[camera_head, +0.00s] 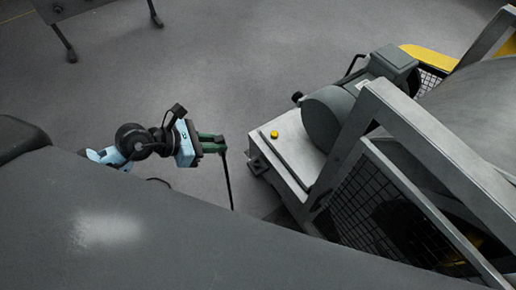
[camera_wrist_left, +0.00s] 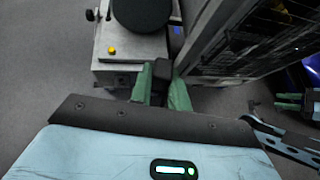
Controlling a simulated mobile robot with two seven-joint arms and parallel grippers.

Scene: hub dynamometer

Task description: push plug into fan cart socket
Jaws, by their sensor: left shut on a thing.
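My left gripper (camera_head: 212,144) reaches in from the left in the head view, its green fingers pointing right toward the fan cart (camera_head: 262,150). It is shut on the dark plug (camera_wrist_left: 160,72), which shows between the fingers in the left wrist view. A black cable (camera_head: 229,182) hangs down from the fingertips. A gap of bare floor separates the fingertips from the cart's grey box in the head view. I cannot make out the socket clearly. My right gripper (camera_wrist_left: 290,101) is small at the right of the left wrist view; its jaw state is unclear.
A yellow button (camera_head: 274,134) sits on top of the cart's box. A round grey housing (camera_head: 328,118) and a frame with a mesh guard (camera_head: 365,205) stand to its right. A grey stand (camera_head: 68,10) is at the top left. The floor between is clear.

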